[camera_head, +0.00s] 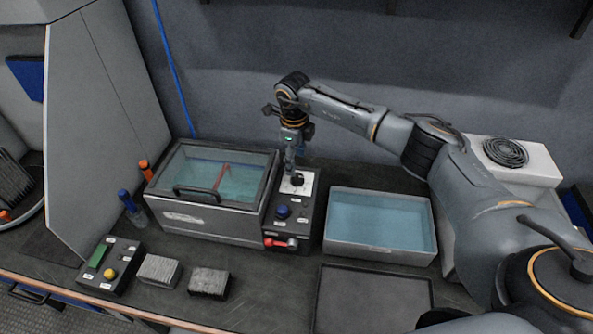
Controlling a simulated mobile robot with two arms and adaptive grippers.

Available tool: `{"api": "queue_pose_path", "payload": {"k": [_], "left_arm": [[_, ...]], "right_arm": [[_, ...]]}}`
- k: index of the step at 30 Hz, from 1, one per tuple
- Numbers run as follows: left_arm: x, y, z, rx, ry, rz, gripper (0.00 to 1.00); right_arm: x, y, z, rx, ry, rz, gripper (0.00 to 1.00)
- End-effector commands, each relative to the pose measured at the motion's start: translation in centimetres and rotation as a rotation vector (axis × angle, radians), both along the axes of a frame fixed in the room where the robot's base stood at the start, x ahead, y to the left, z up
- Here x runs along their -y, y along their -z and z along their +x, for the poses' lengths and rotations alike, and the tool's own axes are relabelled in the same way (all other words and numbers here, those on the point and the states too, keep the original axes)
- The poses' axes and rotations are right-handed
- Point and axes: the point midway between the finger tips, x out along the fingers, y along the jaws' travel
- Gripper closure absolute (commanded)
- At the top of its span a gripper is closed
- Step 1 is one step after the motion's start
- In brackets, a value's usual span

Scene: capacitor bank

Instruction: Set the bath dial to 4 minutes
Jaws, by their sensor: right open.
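The bath dial is a small black knob (297,180) on a white plate on top of the dark control box, to the right of the bath (210,215). The bath is a grey tank with a clear lid, a dark handle and bluish liquid inside. My right gripper (291,168) points down just above the dial, and its fingertips are close to the knob. It is open; whether it touches the knob cannot be told at this size. The dial's pointer and marks are too small to read. My left gripper is not in view.
The control box also carries a blue knob (283,211) and a red lever (280,242). An open tray of bluish liquid (381,250) stands to its right. A dark flat tray (372,300), two grey blocks and a button box (109,266) lie in front.

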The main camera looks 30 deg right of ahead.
Motion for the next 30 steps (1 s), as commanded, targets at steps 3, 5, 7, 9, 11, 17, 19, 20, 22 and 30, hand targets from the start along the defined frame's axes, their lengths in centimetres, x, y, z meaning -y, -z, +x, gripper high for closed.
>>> {"api": "queue_pose_path", "payload": {"k": [3, 5, 7, 9, 11, 17, 19, 20, 22, 30], "left_arm": [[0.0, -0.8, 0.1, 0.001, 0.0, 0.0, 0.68], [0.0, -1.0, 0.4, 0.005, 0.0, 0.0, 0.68], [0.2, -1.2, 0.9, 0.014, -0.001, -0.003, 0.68], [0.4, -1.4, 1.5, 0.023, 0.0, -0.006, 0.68], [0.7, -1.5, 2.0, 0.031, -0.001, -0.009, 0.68], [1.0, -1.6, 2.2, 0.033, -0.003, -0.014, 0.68], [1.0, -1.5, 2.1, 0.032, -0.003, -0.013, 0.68], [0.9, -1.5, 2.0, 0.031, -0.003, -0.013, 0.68], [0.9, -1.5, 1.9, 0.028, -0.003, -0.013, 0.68], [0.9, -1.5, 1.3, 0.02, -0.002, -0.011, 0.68]], "right_arm": [[0.1, 2.5, 0.0, -0.004, 0.001, 0.0, 0.39], [0.1, 3.6, 0.1, -0.003, 0.001, 0.001, 0.39], [0.2, 4.7, 0.1, -0.002, 0.001, -0.001, 0.39], [0.2, 5.6, 0.2, -0.002, 0.001, 0.001, 0.39], [0.2, 6.2, 0.2, -0.001, 0.001, 0.001, 0.39], [0.3, 7.0, 0.3, 0.001, -0.001, 0.0, 0.39], [0.3, 7.0, 0.3, 0.001, -0.001, 0.0, 0.39], [0.3, 7.0, 0.3, 0.001, -0.001, 0.0, 0.39], [0.3, 7.0, 0.3, 0.001, -0.001, 0.0, 0.39], [0.3, 7.0, 0.3, 0.001, 0.0, -0.001, 0.86]]}}
